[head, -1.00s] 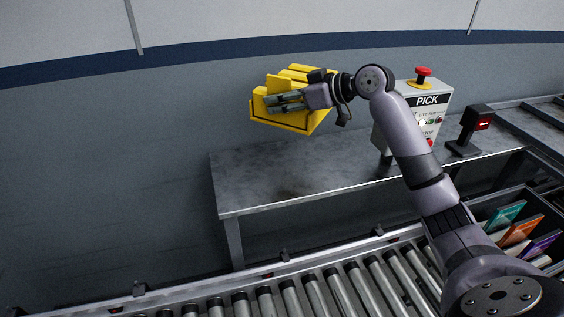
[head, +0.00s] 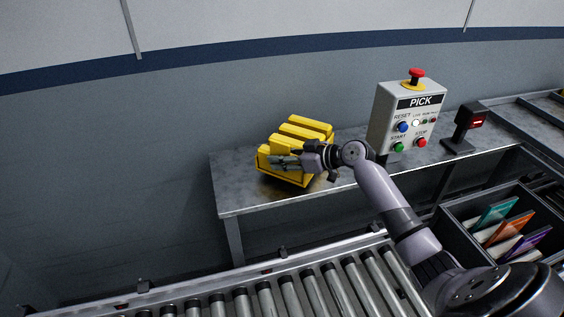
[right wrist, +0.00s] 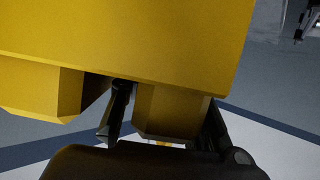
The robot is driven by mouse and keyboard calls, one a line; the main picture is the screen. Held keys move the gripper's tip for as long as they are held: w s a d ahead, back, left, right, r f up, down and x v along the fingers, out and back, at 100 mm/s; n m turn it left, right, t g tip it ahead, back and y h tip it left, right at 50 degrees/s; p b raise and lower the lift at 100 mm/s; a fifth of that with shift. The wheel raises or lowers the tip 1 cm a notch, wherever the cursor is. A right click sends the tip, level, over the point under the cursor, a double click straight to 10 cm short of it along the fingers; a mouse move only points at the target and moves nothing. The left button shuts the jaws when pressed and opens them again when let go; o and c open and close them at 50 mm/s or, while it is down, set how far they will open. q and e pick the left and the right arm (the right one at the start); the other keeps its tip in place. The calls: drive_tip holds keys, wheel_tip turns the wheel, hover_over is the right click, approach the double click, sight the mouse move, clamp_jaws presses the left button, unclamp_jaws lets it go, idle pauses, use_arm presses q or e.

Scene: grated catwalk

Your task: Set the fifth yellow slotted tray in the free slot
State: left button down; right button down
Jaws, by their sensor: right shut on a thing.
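The yellow slotted tray (head: 311,128) has several raised parallel blocks. It is over the left part of the grey metal bench (head: 245,198) in the head view, slightly tilted; I cannot tell whether it touches the bench top. My right gripper (head: 283,162) is shut on the near side of the tray. In the right wrist view the tray (right wrist: 130,35) fills the upper part, and the fingers of my right gripper (right wrist: 165,120) straddle one yellow block. I see no other yellow tray and no free slot. My left gripper is not in view.
A grey PICK control box (head: 408,120) with a red top button and a small black device (head: 465,128) stand on the bench to the right. A roller conveyor (head: 290,298) runs in front. A dark bin (head: 452,220) with colourful flat items is at right.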

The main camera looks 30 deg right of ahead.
drive_tip(key=shift+f, duration=1.05)
drive_tip(key=shift+f, duration=0.1)
drive_tip(key=c, duration=1.7)
unclamp_jaws()
drive_tip(key=shift+f, duration=0.1)
drive_tip(key=o, duration=0.5)
